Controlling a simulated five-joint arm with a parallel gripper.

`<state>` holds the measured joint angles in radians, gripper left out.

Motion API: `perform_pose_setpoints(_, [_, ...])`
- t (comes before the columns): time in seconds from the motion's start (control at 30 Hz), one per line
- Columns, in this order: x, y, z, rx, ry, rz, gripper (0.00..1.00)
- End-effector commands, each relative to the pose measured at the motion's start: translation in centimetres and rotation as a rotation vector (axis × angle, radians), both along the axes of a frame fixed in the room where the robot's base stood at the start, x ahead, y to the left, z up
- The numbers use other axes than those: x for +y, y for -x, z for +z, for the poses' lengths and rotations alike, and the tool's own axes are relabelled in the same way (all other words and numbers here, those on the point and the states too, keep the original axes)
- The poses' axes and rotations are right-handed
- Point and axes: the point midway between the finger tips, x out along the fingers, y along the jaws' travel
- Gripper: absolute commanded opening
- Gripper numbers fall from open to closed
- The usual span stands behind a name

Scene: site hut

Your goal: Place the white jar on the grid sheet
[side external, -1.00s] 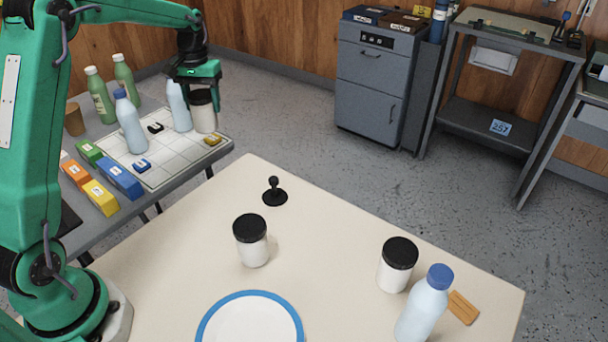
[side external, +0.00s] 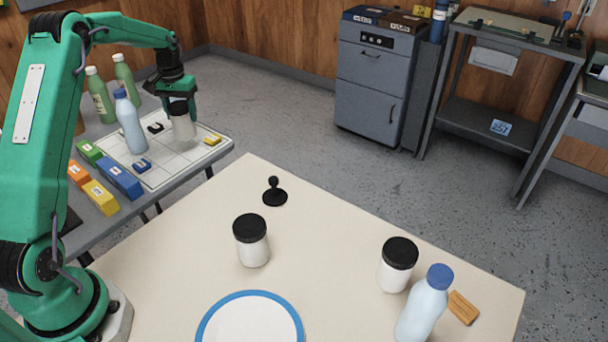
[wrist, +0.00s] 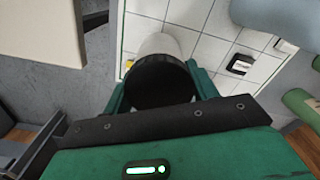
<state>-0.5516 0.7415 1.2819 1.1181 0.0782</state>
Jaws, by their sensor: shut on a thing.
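A white jar with a black lid (side external: 184,128) is between the fingers of my gripper (side external: 180,103), over the far right part of the grid sheet (side external: 180,170). My gripper is shut on it. In the wrist view the black lid (wrist: 160,80) sits between both fingers, with the white body beyond and grid squares (wrist: 210,20) around it. The jar looks upright; I cannot tell whether its base touches the sheet. Two similar jars, one near the middle (side external: 252,243) and one at the right (side external: 396,268), stand on the cream table.
A pale blue bottle (side external: 129,122), a black clip (side external: 155,128), a blue clip (side external: 141,165) and a yellow block (side external: 212,139) are on the sheet. Green bottles (side external: 100,95) and coloured boxes (side external: 119,180) stand beside it.

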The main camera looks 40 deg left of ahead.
Motion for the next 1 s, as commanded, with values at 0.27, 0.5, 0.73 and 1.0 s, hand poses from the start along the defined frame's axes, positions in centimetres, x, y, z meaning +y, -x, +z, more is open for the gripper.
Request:
perform_pose_setpoints(0.27, [0.3, 0.0, -0.3, -0.001, 0.000, -0.001, 0.21])
perform_pose_setpoints(0.5, [0.3, 0.0, -2.4, 0.001, 0.000, -0.001, 0.21])
perform_pose_setpoints(0.73, [0.3, 0.0, -4.1, -0.002, -0.001, 0.000, 0.21])
perform_pose_setpoints(1.0, [0.3, 0.0, -4.2, -0.002, -0.001, 0.000, 0.21])
